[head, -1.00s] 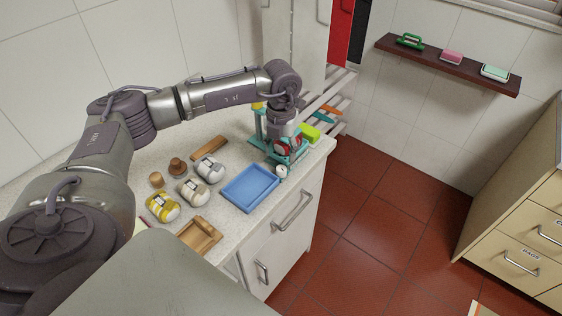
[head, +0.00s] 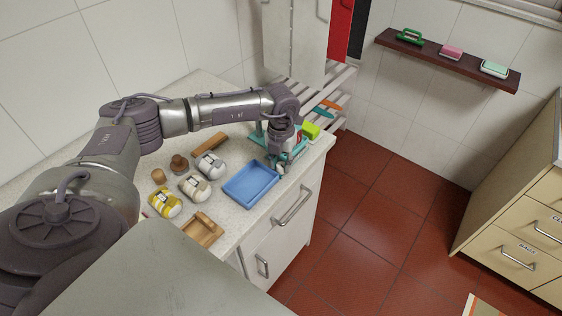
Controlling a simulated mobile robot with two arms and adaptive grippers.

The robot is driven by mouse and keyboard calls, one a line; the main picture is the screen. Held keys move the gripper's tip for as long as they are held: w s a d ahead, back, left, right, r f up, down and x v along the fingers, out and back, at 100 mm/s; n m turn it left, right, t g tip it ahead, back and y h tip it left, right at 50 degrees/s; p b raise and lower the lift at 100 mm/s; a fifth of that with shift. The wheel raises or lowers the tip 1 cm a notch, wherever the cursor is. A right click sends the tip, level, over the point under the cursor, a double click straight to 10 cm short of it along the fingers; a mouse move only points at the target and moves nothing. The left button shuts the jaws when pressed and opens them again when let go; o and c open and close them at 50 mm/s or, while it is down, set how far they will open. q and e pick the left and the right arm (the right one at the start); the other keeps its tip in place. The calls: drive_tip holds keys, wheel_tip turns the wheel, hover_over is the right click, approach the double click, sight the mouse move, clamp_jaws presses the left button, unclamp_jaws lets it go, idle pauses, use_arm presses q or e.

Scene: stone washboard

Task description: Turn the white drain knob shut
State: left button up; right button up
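The white drain knob (head: 280,170) is a tiny pale shape at the counter's front edge, beside the right end of the blue tray (head: 251,184). It sits at the foot of a teal stand (head: 258,134). My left gripper (head: 281,163) points down right at the knob and partly covers it. The fingers are small and dark here, so I cannot tell whether they are open or shut, or whether they touch the knob. My gripper and wrist also hide much of the stand. My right gripper is not in view.
Several jars, including a yellow one (head: 165,202), wooden pieces and a small wooden box (head: 203,230) crowd the counter left of the tray. A lime-green block (head: 310,130) lies behind the stand. A slatted rack (head: 335,88) stands beyond.

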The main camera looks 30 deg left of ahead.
use_arm(q)
clamp_jaws()
drive_tip(key=shift+f+m+b, duration=0.2)
drive_tip(key=shift+m+b, duration=1)
drive_tip(key=m+b, duration=0.3)
drive_tip(key=m, duration=0.1)
drive_tip(key=shift+a+r, duration=0.1)
drive_tip(key=shift+r+m+b, duration=0.1)
drive_tip(key=shift+m+b, duration=0.2)
drive_tip(key=shift+m, duration=0.1)
